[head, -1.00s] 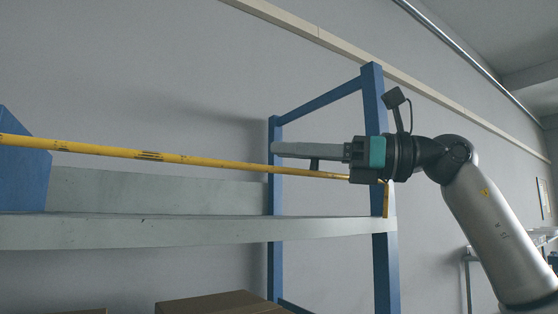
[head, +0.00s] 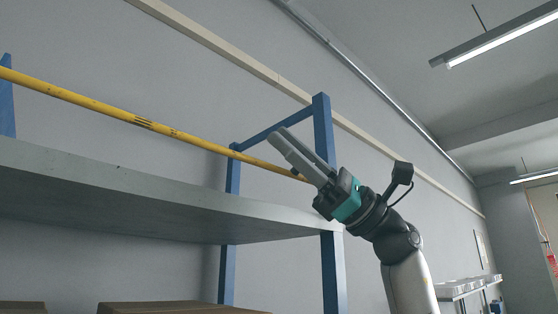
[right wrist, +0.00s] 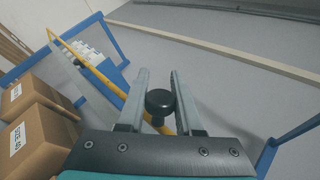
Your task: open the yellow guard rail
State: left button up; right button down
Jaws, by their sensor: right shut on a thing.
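The yellow guard rail (head: 142,122) runs above the front edge of the grey shelf, from the left picture edge to my right gripper. My right gripper (head: 279,138) is at the rail's right end, near the blue post. In the right wrist view, a black knob (right wrist: 160,101) on the rail sits between the fingers of my right gripper (right wrist: 158,76), which is shut on it. In the head view the gripper hides the knob and the rail's end. My left gripper is not in view.
The grey shelf (head: 150,200) lies below the rail, between blue posts (head: 325,140). Cardboard boxes (right wrist: 42,120) stand lower down, and show partly at the bottom of the head view. A wall with a pale strip is behind. Space right of the rack looks free.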

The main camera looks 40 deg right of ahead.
pick_arm(q)
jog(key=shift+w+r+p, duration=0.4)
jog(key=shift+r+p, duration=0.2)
jog(key=shift+p, duration=0.4)
pick_arm(e)
notch_tip(320, 180, down, 13)
jog(key=n+g+h, duration=0.6)
jog(key=n+g, duration=1.8)
jog(key=n, duration=0.7)
jog(key=shift+s+r+n+g+h, duration=0.2)
jog(key=shift+n+g+h, duration=0.1)
jog(key=shift+n+g, duration=0.1)
jog(key=c, duration=0.6)
grip_release()
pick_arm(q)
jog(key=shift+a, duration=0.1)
